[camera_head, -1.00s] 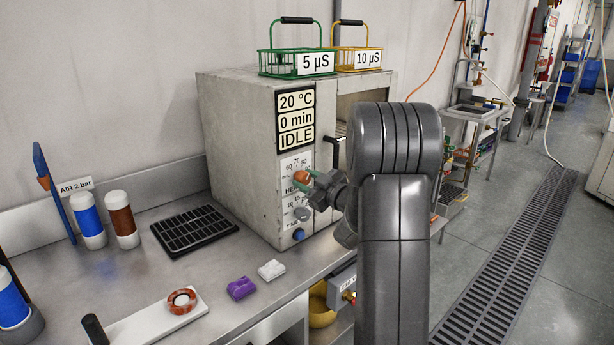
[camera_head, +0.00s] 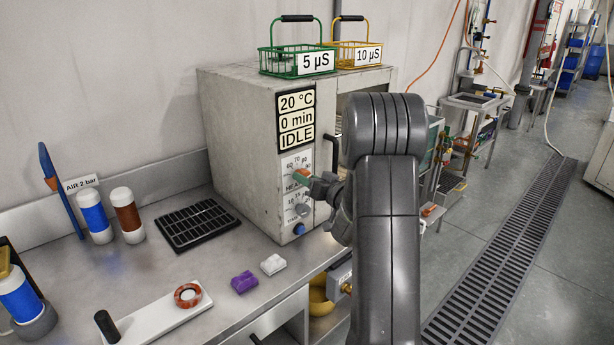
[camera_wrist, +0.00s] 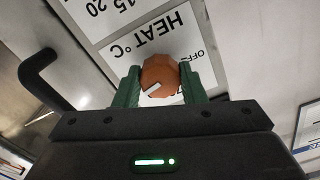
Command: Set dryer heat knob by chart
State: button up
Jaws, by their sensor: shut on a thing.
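The dryer (camera_head: 240,150) is a grey box on the steel bench, its display reading 20 °C, 0 min, IDLE. Its orange heat knob (camera_wrist: 160,78) sits on the HEAT °C dial in the wrist view, with a white pointer mark on it. My gripper (camera_head: 306,182) is at the dryer's front panel, its green fingers shut on the knob from both sides. Part of the dial's numbers is hidden behind the knob and gripper. Below it are a grey time knob (camera_head: 302,209) and a blue button (camera_head: 299,229). No chart is clearly readable.
A green basket (camera_head: 297,62) marked 5 µS and a yellow basket (camera_head: 362,57) marked 10 µS stand on the dryer. A black door handle (camera_head: 334,150) is close to my wrist. A black tray (camera_head: 199,224), purple block (camera_head: 244,282) and white block (camera_head: 272,264) lie on the bench.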

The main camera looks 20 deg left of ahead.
jog(key=shift+f+m, duration=0.15)
jog(key=shift+m, duration=0.25)
jog(key=o, duration=1)
jog(key=b+v, duration=0.1)
jog(key=v, duration=1.3)
jog(key=shift+b, duration=0.35)
jog(key=shift+a, duration=0.2)
